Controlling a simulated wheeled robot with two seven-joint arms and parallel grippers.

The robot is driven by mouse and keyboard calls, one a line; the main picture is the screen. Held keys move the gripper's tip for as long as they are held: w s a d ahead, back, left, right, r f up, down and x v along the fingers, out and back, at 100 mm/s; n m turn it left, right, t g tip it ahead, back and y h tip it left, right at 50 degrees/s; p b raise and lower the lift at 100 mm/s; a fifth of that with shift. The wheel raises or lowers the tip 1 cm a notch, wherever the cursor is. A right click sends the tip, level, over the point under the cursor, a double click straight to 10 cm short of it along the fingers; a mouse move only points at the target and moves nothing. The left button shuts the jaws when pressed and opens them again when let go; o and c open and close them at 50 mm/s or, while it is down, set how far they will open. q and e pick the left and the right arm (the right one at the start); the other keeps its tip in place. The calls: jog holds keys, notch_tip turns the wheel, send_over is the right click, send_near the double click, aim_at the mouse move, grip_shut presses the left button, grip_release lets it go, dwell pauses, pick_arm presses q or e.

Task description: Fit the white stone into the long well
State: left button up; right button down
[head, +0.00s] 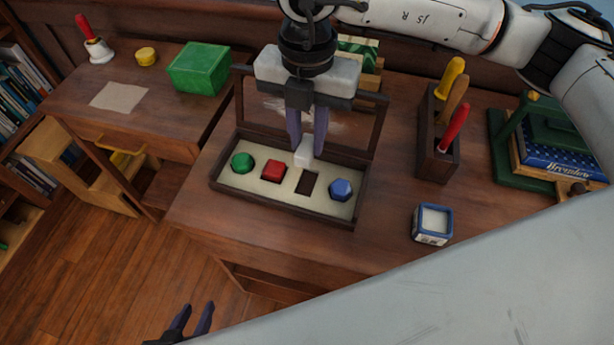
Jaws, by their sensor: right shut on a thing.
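The white stone (303,154) is a small pale block in the jaws of my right gripper (306,146). The gripper points down and is shut on it, just behind the long well (308,183). The long well is an empty dark rectangular slot in the cream panel of a dark wooden case (280,212). The stone appears to be above the panel; the exact gap is hard to judge. A green stone (242,162), a red stone (273,170) and a blue stone (341,189) sit in the panel. My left gripper (192,320) is open and empty at the bottom, away from the desk.
The case's open lid frame (379,130) stands behind the gripper. A tool holder (436,165) and a small blue-edged box (432,225) stand to the right. A green box (200,68) is at the left. The desk in front of the case is clear.

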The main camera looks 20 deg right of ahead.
notch_tip(320, 180, down, 9)
jog(key=shift+f+p, duration=0.1)
jog(key=shift+p, duration=0.3)
